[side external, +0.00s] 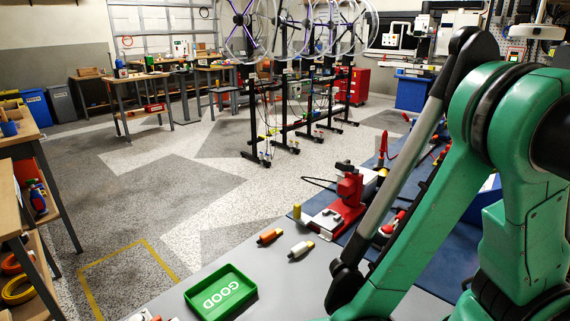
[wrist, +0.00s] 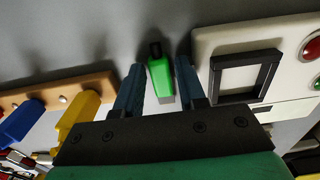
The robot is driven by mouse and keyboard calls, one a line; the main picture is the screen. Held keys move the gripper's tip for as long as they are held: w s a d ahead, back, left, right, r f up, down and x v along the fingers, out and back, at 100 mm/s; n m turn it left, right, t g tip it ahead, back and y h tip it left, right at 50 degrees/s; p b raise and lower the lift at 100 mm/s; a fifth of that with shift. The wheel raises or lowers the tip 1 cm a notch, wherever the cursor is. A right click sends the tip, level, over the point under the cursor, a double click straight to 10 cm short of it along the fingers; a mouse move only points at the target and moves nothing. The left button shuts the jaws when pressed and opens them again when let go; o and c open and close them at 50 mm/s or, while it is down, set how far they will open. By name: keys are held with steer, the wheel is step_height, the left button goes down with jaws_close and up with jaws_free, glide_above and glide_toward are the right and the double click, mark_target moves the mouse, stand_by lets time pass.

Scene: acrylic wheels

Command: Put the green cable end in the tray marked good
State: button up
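The green cable end (wrist: 161,77) has a black tip and shows in the wrist view between the two blue fingers of my gripper (wrist: 160,66). The fingers stand apart, with a gap on each side of it. I cannot tell whether it touches the grey surface behind it. The green tray marked GOOD (side external: 230,278) sits on the grey table at the bottom of the side view and looks empty. My gripper and the green cable end are not visible in the side view.
In the wrist view, a white panel (wrist: 211,40) is close on the right and a wooden rack (wrist: 91,84) on the left.

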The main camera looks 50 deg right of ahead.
step_height(320, 180, up, 12)
steer(key=w+d+r+t+y, duration=0.1)
steer(key=w+d+t, duration=0.1)
steer(key=w+d, duration=0.4)
steer(key=shift+d+t, duration=0.3)
steer(key=shift+d, duration=0.85)
steer(key=shift+o, duration=0.3)
steer(key=w+d+t+h, duration=0.1)
steer(key=w+d+t, duration=0.2)
steer(key=d, duration=1)
steer(key=shift+w+r+t, duration=0.2)
steer(key=shift+r+t, duration=0.1)
steer(key=shift+t, duration=0.5)
steer(key=shift+a, duration=0.1)
